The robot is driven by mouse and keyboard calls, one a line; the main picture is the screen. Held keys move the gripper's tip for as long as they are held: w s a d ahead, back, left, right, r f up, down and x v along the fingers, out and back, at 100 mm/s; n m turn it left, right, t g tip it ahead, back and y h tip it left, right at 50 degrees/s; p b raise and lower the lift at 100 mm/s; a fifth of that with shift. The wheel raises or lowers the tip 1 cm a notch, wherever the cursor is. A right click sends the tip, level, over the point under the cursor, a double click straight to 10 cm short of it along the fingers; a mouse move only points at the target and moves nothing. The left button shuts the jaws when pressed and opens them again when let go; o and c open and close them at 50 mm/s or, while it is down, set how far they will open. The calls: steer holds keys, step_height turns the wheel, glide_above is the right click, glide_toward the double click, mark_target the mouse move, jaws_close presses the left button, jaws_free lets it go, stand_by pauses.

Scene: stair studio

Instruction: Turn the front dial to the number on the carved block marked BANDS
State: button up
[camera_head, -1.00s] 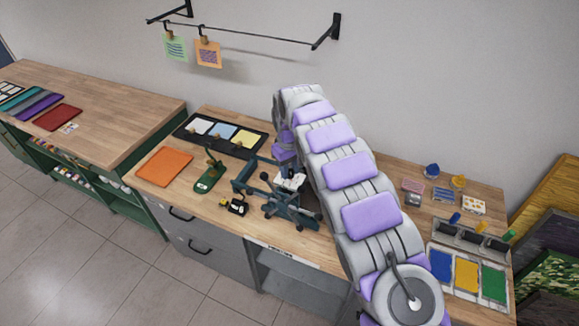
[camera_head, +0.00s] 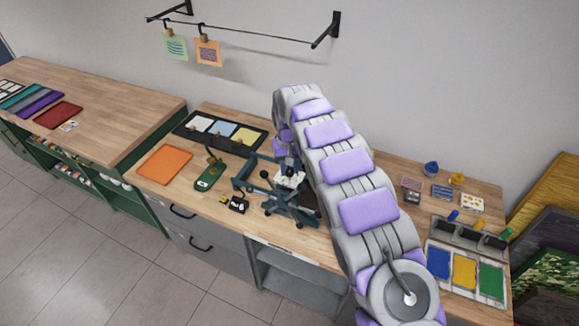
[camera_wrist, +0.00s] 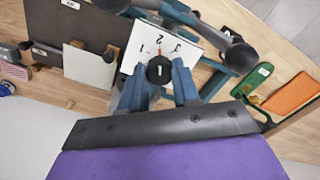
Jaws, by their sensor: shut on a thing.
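The front dial's white plate (camera_wrist: 184,48) carries the figures 1, 2 and 3. Its round black knob (camera_wrist: 160,70) has a white mark, and a small orange-red pointer sits above it, towards the 2. My gripper (camera_wrist: 159,80) is shut on the knob, one blue finger on each side. In the head view, the white dial plate (camera_head: 289,180) is on the dark blue-grey press on the bench, with my gripper (camera_head: 288,168) over it and partly hidden by my arm. I cannot read the word BANDS on any block in these views.
A small black and yellow object (camera_head: 237,204) and a green-based tool (camera_head: 210,176) stand left of the press. An orange sheet (camera_head: 164,163) lies farther left. Ink trays (camera_head: 465,275) and small blocks (camera_head: 442,192) are at the right. Two cards (camera_head: 208,52) hang from the wall rail.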

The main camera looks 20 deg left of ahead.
mark_target(288, 168)
steer(key=shift+w+a+r, duration=0.1)
steer(key=o, duration=1.1)
steer(key=shift+a, duration=0.1)
steer(key=shift+c, duration=0.2)
steer(key=shift+r, duration=0.5)
step_height(288, 168, up, 16)
steer(key=p, duration=0.3)
